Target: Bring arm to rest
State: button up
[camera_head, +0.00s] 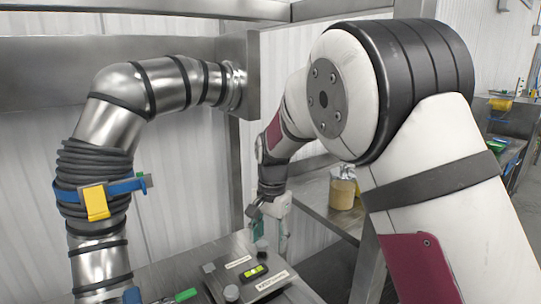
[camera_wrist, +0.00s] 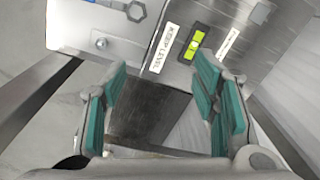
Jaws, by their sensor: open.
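My gripper (camera_head: 268,238) is at the end of my white and dark red arm, close to a metal scale-like unit (camera_head: 240,262) on the steel table. In the wrist view my gripper (camera_wrist: 165,110) shows two teal-padded fingers spread apart with nothing between them. The unit also shows in the wrist view (camera_wrist: 130,45), beyond the fingertips, with a "keep level" label and a yellow-green bubble level (camera_wrist: 191,45). Whether the fingers touch the unit cannot be told.
A metal pipe (camera_head: 95,130) with a hose wrap and a blue strap stands at left. A container of tan contents (camera_head: 342,190) sits on a steel shelf (camera_head: 318,200) behind my arm. A steel post (camera_head: 234,170) rises behind the unit. Another bench (camera_head: 508,118) is far right.

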jog(key=s+d+r+n+t, duration=0.2)
jog(key=s+d+r+n, duration=0.1)
jog(key=s+d+r, duration=1)
jog(key=s+d+r+n+t, duration=0.1)
jog(key=s+d+n, duration=0.1)
jog(key=s, duration=0.7)
jog(key=s+d+r+n+t, duration=0.1)
jog(key=s+d, duration=0.3)
jog(key=s, duration=0.4)
jog(key=shift+s+d+r+n+t, duration=0.15)
jog(key=shift+s+n+t, duration=0.25)
jog(key=shift+n+t, duration=0.1)
